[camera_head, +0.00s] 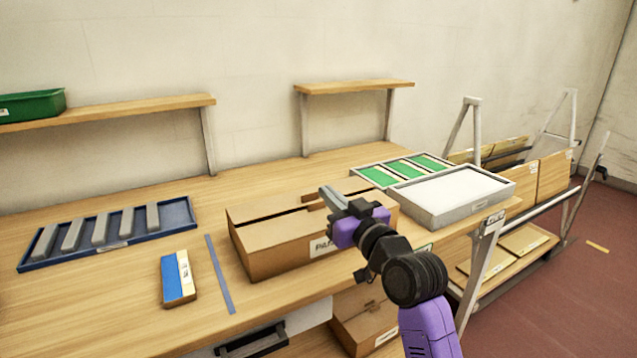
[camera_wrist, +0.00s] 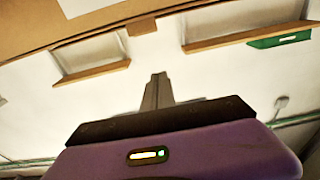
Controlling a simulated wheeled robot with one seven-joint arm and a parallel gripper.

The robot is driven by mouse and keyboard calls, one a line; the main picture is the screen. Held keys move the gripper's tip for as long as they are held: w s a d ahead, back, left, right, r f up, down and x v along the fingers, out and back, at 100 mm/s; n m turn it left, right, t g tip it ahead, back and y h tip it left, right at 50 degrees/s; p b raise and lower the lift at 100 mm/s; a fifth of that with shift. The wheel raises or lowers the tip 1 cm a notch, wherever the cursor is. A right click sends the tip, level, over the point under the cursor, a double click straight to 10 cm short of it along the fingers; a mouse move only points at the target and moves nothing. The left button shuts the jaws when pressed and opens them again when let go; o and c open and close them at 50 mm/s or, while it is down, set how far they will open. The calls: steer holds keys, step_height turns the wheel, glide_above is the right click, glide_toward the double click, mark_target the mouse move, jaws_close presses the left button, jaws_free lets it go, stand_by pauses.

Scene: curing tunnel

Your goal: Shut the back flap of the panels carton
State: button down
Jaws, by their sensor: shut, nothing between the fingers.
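The panels carton (camera_head: 280,250) is a brown cardboard box on the bench, its front label partly covered by my arm. Its top shows cardboard panels with a narrow seam running left to right. The back flap (camera_head: 262,208) seems to lie about level along the rear; I cannot tell if it is fully down. My gripper (camera_head: 328,194) is shut and empty above the carton's top, right of its middle, and hides part of the top. Whether it touches the cardboard is unclear. In the wrist view the shut fingers (camera_wrist: 158,82) point towards a brown surface at the top edge.
A blue tray of grey bars (camera_head: 110,232) and a blue-and-white block (camera_head: 178,278) lie left of the carton. A grey box with a white top (camera_head: 450,195) and a tray with green panels (camera_head: 400,170) stand right. Shelves (camera_head: 355,87) are on the wall behind.

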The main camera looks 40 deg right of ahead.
step_height(320, 180, up, 8)
steer(key=g+y+p, duration=0.1)
steer(key=g+p, duration=0.2)
steer(key=p, duration=1.4)
steer(key=shift+g, duration=0.9)
steer(key=w+d+f, duration=0.1)
steer(key=w+f, duration=0.2)
steer(key=w+d+f+p, duration=0.1)
steer(key=w+f, duration=0.2)
steer(key=w+d+f+p, duration=0.1)
steer(key=w+f, duration=0.1)
steer(key=f, duration=0.1)
steer(key=shift+w+d+f, duration=0.25)
steer(key=shift+w+d, duration=0.05)
steer(key=shift+w, duration=0.1)
steer(key=shift+f+p, duration=0.35)
steer(key=shift+f, duration=0.4)
steer(key=shift+f, duration=0.1)
